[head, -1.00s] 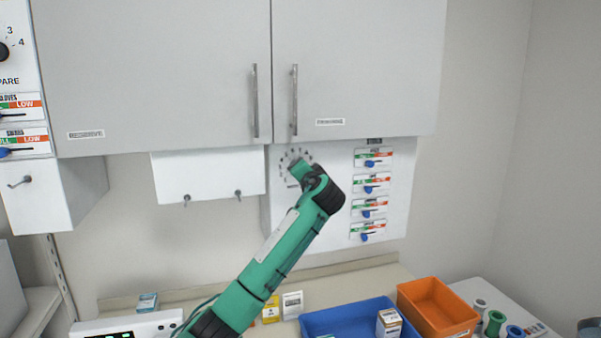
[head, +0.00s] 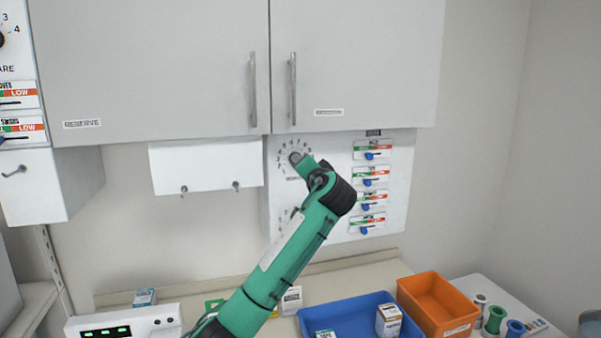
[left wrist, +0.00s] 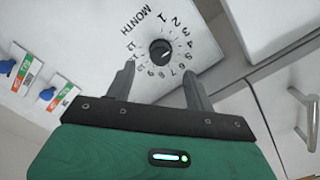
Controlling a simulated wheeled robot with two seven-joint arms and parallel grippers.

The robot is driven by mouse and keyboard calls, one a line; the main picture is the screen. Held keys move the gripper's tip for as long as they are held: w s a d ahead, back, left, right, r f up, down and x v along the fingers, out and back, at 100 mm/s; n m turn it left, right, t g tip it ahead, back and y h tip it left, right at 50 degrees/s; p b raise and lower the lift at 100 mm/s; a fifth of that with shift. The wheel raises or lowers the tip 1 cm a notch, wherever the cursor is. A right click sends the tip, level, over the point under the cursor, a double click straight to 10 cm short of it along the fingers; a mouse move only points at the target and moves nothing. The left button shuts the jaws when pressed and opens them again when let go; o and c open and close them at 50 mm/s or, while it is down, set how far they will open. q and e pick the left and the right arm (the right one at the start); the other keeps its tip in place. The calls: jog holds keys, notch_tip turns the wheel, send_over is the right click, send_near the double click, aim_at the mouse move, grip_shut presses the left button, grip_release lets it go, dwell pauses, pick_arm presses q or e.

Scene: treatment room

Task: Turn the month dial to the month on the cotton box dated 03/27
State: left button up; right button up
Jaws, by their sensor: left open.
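The month dial has a round black knob (left wrist: 161,51) inside a ring of numbers on a white wall panel (head: 335,190), with the word MONTH printed beside it. In the head view its number ring (head: 282,158) is partly covered by my left gripper (head: 296,158). In the left wrist view the left gripper (left wrist: 160,68) is open, its two fingers apart and pointing toward the knob, which lies between and just beyond the tips. Nothing is held. The knob's pointer setting is too small to read. I cannot tell which small box is the cotton box dated 03/27. My right gripper is not in view.
Several sliders (head: 370,180) sit right of the dial. Grey cabinets (head: 355,70) hang above. Small boxes (head: 291,300) stand on the counter. A blue tray (head: 345,316) holds boxes beside an orange bin (head: 432,300). A white device (head: 125,325) is at lower left.

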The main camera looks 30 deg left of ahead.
pick_arm(q)
jog(key=b+v, duration=0.2)
jog(key=v, duration=0.6)
jog(key=shift+b, duration=0.3)
jog(key=shift+d, duration=0.1)
